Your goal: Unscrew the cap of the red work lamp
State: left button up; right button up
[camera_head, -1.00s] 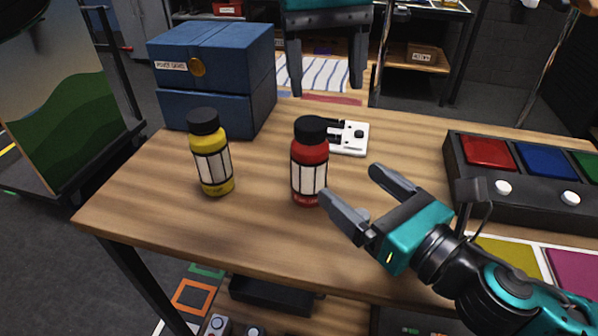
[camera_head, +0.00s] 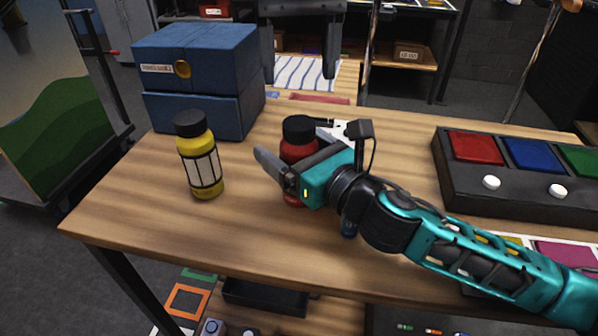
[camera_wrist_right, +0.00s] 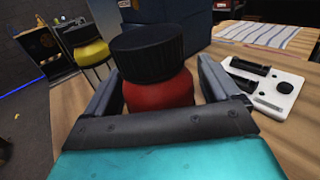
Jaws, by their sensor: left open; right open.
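The red work lamp (camera_head: 292,152) stands upright on the table, with a black cap (camera_head: 299,129) on top. My right gripper (camera_head: 290,160) is open at the lamp, and hides much of its body in the head view. In the right wrist view the red body (camera_wrist_right: 158,92) is between the two spread fingers, below the black cap (camera_wrist_right: 147,52). I cannot tell whether the fingers touch it.
A yellow lamp (camera_head: 201,160) with a black cap stands left of the red one. A blue box (camera_head: 195,80) is behind it. A white plate with black parts (camera_wrist_right: 265,85) lies behind the red lamp. A dark button panel (camera_head: 510,203) is at the right.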

aim_at(299, 123)
jog(key=shift+w+a, duration=0.15)
jog(key=shift+w, duration=0.05)
grip_shut()
pick_arm(q)
jog(key=m, duration=0.4)
jog(key=shift+m, duration=0.4)
jog(key=m, duration=0.4)
jog(key=shift+f, duration=4)
jog(key=shift+c, duration=0.2)
